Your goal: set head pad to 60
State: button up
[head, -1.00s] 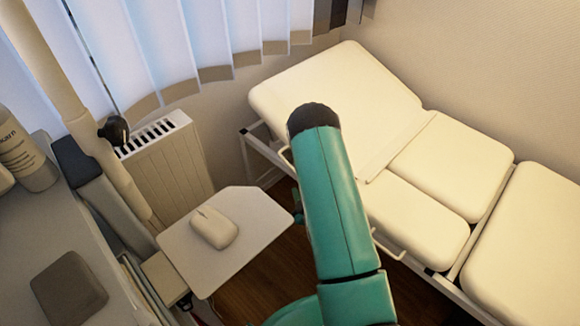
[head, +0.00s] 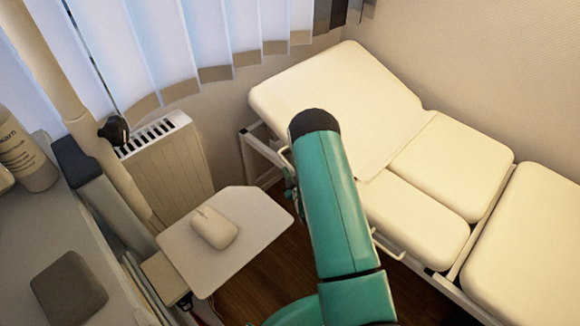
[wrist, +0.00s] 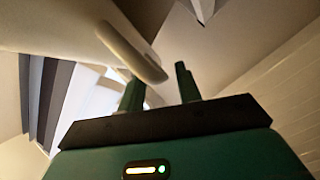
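The cream treatment couch stands at the right in the head view, its head pad (head: 335,85) tilted up at the far left end. A pale rail or handle runs along the pad's near side, partly hidden behind my green arm. In the wrist view, my gripper (wrist: 160,88) has its two green fingers apart. A pale rounded bar (wrist: 130,50) crosses close to the left finger, its end in the gap between the fingers in the picture. I cannot tell whether it touches. In the head view my arm hides most of the gripper.
A white tray (head: 255,235) with a computer mouse (head: 214,227) is left of my arm. A radiator (head: 170,165) stands under the window blinds (head: 180,40). A desk (head: 30,230) with a bottle (head: 25,155) fills the left. Dark floor shows between tray and couch.

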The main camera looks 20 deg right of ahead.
jog(key=shift+w, duration=0.65)
grip_shut()
jog(key=shift+r, duration=0.1)
